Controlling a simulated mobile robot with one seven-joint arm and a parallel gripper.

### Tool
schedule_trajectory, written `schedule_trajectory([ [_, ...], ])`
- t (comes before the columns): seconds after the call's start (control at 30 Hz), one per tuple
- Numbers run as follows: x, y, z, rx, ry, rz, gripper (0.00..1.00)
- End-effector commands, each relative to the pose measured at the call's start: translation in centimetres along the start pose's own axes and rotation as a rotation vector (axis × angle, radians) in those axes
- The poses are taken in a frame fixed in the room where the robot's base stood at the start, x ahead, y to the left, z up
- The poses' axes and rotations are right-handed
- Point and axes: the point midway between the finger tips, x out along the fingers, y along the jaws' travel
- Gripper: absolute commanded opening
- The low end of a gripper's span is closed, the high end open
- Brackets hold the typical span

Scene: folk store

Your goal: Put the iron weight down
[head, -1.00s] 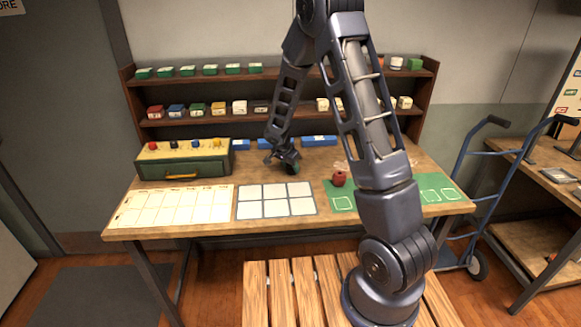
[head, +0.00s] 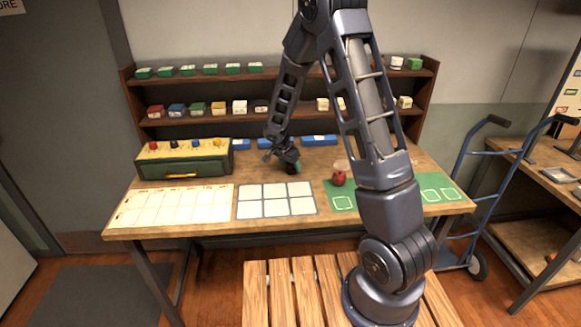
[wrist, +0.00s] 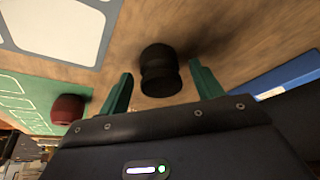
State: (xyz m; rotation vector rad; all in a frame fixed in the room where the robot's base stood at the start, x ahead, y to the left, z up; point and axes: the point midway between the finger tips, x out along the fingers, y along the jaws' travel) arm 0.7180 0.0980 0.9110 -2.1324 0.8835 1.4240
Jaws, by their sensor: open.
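The iron weight is a small dark cylinder with a groove around it (wrist: 160,72). In the wrist view it stands on the wooden table between my gripper's two green fingers, with a gap on each side. My gripper (wrist: 160,80) is open and its fingers do not touch the weight. In the head view my gripper (head: 291,167) is low over the table, behind the white grid card.
A white grid card (head: 276,200) lies in front of my gripper. A green case (head: 184,168) is at the left. Blue boxes (head: 319,140) line the back, below a shelf (head: 200,118).

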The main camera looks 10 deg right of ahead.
Motion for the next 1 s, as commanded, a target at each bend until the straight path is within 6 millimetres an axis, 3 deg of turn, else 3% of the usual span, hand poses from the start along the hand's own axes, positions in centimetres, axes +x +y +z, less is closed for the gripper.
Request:
schedule_trajectory([
  [0.5,-8.8,0.0,0.0,-0.001,0.001,-0.002,0.66],
  [0.87,-11.0,0.1,0.0,-0.002,0.0,0.0,0.66],
  [1.0,-12.0,1.2,-1.0,-0.015,-0.004,-0.003,0.66],
])
